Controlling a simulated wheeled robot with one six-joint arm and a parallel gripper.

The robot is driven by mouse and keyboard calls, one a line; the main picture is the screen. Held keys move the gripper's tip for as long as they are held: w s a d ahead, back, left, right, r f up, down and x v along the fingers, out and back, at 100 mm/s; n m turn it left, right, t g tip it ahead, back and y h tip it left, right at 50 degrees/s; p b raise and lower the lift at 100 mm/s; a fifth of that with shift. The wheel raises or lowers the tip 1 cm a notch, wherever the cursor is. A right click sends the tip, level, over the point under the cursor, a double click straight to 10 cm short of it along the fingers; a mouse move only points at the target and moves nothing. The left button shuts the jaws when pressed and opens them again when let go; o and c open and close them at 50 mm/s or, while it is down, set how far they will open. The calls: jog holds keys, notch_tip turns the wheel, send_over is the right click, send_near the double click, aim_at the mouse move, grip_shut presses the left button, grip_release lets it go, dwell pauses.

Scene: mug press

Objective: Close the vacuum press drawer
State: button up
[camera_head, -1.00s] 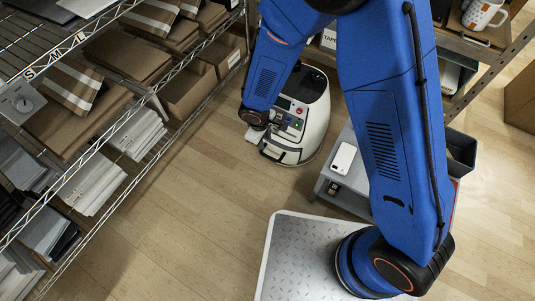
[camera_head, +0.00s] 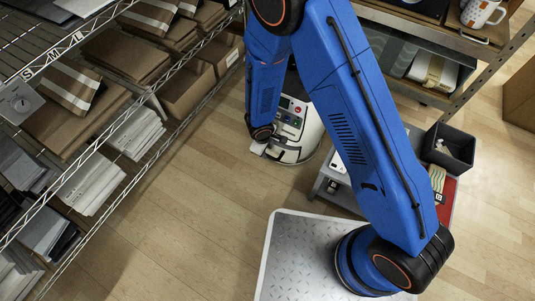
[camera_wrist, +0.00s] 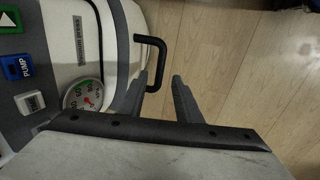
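The vacuum press (camera_head: 300,140) is a rounded white machine on the floor, partly hidden behind my arm in the head view. In the wrist view its white body (camera_wrist: 112,30) fills the left side, with a label, buttons and a dial gauge (camera_wrist: 82,92). The black drawer handle (camera_wrist: 161,62) sticks out to the right of the body. My gripper (camera_wrist: 160,78) is open. Its two fingers appear on either side of the handle's outer bar; I cannot tell whether they touch it. The drawer's front and gap are not clear in either view.
A wire shelf (camera_head: 150,90) with boxes and envelopes stands on the left. A low grey table (camera_head: 335,195) with a dark bin (camera_head: 449,147) is right of the press. Another shelf holds a mug (camera_head: 482,12). Floor (camera_head: 190,210) between the left shelf and press is clear.

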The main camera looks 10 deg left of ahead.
aim_at(268, 156)
jog(key=shift+w+d+f, duration=0.1)
jog(key=shift+w+f, duration=0.15)
jog(key=shift+f, duration=1.05)
jog(key=shift+w+d+f, duration=0.1)
jog(key=shift+w+f, duration=0.1)
jog(key=shift+f, duration=1.05)
grip_shut()
